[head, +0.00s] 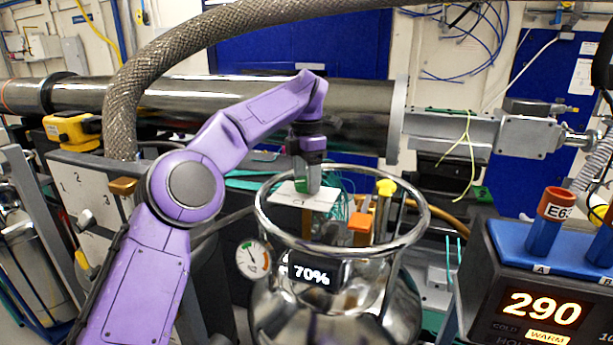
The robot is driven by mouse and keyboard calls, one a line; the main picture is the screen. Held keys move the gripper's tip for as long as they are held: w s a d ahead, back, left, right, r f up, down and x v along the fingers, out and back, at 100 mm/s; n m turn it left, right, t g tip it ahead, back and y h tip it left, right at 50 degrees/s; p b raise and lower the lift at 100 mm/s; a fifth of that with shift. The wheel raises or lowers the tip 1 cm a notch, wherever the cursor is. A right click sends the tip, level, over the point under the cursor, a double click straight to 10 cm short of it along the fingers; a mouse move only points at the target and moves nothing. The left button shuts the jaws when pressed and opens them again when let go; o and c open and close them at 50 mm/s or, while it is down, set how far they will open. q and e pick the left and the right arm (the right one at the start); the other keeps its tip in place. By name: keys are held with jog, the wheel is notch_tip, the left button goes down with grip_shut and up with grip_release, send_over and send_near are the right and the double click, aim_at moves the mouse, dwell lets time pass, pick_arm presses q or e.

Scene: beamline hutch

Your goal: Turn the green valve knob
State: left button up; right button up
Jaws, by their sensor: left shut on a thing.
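The green valve knob (299,186) shows as a small green patch at the fingers of my left gripper (307,182). It sits above a pale plate (318,203) at the top of a shiny metal vessel (335,305), inside the vessel's ring-shaped rail (425,222). My left gripper points down and is shut on the knob, and its fingers hide most of it. I cannot tell how far the knob is turned. My right gripper is not in view.
A yellow knob (386,188) and an orange block (360,225) stand inside the ring, right of my gripper. A dial gauge (253,258) and a "70%" display (312,274) are on the vessel's front. A heater block (540,290) reading 290 stands at right.

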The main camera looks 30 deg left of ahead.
pick_arm(q)
jog(key=shift+n, duration=0.3)
jog(key=shift+n+p, duration=0.3)
jog(key=shift+n, duration=0.7)
jog(key=n, duration=0.2)
jog(key=shift+n, duration=0.4)
jog(key=n, duration=0.5)
jog(key=shift+f, duration=0.15)
jog(key=n+b, duration=0.1)
jog(key=n, duration=0.5)
jog(key=shift+n, duration=0.4)
jog(key=n+b, duration=0.1)
jog(key=n, duration=0.4)
jog(key=shift+n+b, duration=0.3)
jog(key=shift+n, duration=0.1)
